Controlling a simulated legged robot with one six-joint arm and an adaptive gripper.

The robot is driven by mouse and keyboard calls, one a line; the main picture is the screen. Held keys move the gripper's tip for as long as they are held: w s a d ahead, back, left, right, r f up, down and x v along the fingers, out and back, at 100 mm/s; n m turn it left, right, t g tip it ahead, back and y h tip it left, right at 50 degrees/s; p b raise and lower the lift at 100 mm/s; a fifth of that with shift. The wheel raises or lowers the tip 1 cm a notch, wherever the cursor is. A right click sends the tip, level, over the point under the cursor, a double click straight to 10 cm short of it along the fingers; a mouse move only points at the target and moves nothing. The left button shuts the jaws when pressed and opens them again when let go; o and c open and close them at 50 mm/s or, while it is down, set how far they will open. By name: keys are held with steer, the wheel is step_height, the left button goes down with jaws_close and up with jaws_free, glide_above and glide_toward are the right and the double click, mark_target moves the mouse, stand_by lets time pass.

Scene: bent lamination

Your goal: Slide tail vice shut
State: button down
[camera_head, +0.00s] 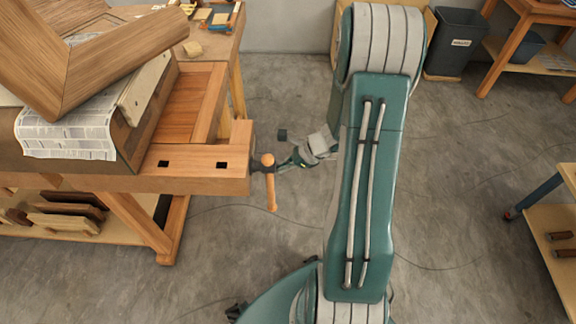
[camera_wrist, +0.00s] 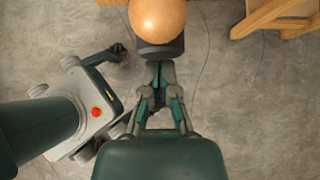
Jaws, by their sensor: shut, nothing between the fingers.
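The tail vice (camera_head: 205,160) is a pale wooden block with two dark square holes at the right end of the workbench. A dark screw hub (camera_wrist: 160,48) sticks out of its end face. A wooden handle (camera_head: 271,192) hangs down from the hub, with a round knob (camera_head: 267,159) on top. The knob fills the top middle of the wrist view (camera_wrist: 158,18). My gripper (camera_head: 281,167) is shut and empty, its tips at the hub, just right of the handle. In the wrist view my fingertips (camera_wrist: 159,64) meet or nearly meet the hub; contact is unclear.
A wooden frame (camera_head: 100,60) rests on a newspaper-covered form (camera_head: 75,135) on the bench. A side table (camera_head: 222,45) stands behind. A dark bin (camera_head: 455,42) and shelves stand at the back right, a cart (camera_head: 555,235) at the right. The grey floor between is open.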

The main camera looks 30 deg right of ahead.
mark_target(261, 166)
steer(key=shift+d, duration=0.15)
steer(key=w+a, duration=0.1)
steer(key=a, duration=0.1)
steer(key=w+a, duration=0.1)
steer(key=a, duration=0.1)
steer(key=w+a, duration=0.2)
steer(key=shift+d, duration=0.15)
steer(key=shift+s, duration=0.1)
steer(key=shift+s+d, duration=0.1)
steer(key=shift+d, duration=0.05)
steer(key=shift+s+d+f+v, duration=0.45)
steer(key=shift+d+f+v, duration=0.65)
steer(key=shift+v, duration=5.3)
steer(key=s+a+r+n+g+h, duration=0.25)
steer(key=s+a+r+n, duration=0.25)
steer(key=a+r+n, duration=0.65)
steer(key=s+a+r+n+t+h, duration=0.3)
steer(key=s+r+n+h, duration=0.2)
steer(key=s+r+n, duration=0.4)
steer(key=n, duration=0.4)
steer(key=shift+s+a, duration=0.2)
steer(key=shift+s, duration=0.05)
